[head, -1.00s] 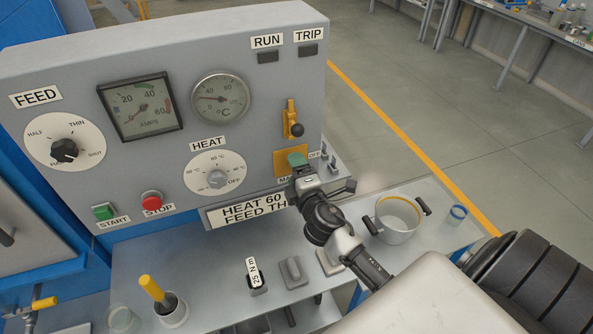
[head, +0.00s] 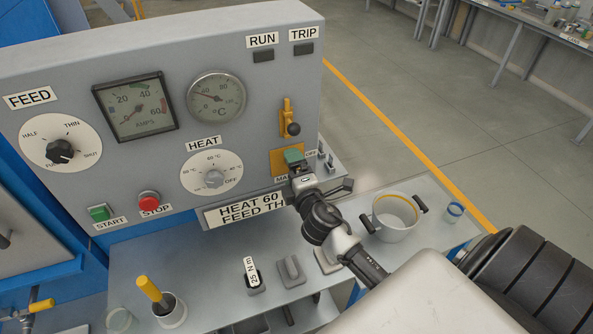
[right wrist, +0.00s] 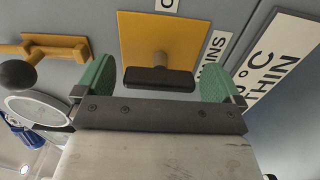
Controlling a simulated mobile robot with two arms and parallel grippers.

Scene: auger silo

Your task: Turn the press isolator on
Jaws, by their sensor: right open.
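The press isolator is a black bar handle (right wrist: 160,80) on a short stem in front of a yellow plate (right wrist: 185,42), beside a label partly reading "MAINS". In the head view its yellow plate (head: 279,161) is on the lower right of the grey control panel, and my gripper hides the handle. My right gripper (right wrist: 156,88) is open, with one green finger on each side of the handle. Gaps show between the handle's ends and the fingers. The right gripper also shows at the plate in the head view (head: 294,158). My left gripper is not in view.
A yellow lever with a black knob (head: 292,128) sits just above the isolator. The panel (head: 60,110) also carries dials and start and stop buttons.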

